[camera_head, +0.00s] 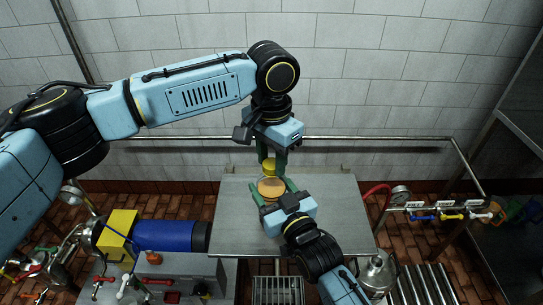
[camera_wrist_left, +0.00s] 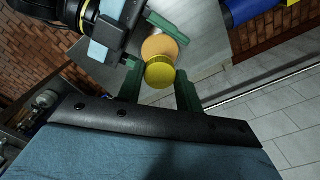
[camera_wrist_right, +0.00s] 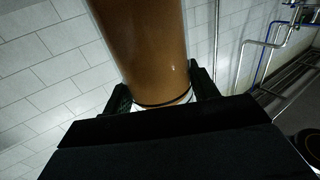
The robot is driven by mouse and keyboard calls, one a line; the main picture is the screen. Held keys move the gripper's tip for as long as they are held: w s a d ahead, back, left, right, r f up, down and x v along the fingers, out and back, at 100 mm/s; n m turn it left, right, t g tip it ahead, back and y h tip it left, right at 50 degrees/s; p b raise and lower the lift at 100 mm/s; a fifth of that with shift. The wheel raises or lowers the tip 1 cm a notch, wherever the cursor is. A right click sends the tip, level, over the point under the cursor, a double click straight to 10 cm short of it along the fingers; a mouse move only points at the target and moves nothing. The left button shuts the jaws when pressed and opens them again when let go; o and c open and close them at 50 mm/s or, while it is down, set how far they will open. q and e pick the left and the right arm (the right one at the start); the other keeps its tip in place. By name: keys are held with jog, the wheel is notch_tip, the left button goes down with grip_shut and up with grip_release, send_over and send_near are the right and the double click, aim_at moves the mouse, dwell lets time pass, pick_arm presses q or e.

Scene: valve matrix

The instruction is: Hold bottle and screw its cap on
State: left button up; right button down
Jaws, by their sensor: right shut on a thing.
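An amber bottle (camera_head: 270,188) is held above the steel table by my right gripper (camera_head: 272,193). In the right wrist view the brown bottle (camera_wrist_right: 145,45) fills the space between my right gripper's fingers (camera_wrist_right: 162,92), with a dark ring and pale band low on it. A yellow cap (camera_head: 269,165) is at the bottle's top; I cannot tell how tightly it sits. My left gripper (camera_head: 271,158) points down over the cap. In the left wrist view the cap (camera_wrist_left: 160,74) lies between the left gripper's spread fingers (camera_wrist_left: 160,90), with a visible gap on one side.
The steel table (camera_head: 235,215) is otherwise mostly bare. A blue cylinder with a yellow block (camera_head: 117,235) stands at the left. A pressure gauge (camera_head: 398,195) and coloured valves (camera_head: 450,216) are at the right. A horizontal rail (camera_head: 370,139) runs along the tiled wall behind.

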pick_arm(q)
jog(key=c, duration=0.6)
jog(key=o, duration=1.2)
jog(key=shift+r, duration=0.15)
notch_tip(320, 180, up, 12)
jog(key=shift+f, duration=0.1)
pick_arm(e)
jog(key=shift+c, duration=1.8)
grip_release()
jog(key=v, duration=1.3)
jog(key=shift+s, duration=0.2)
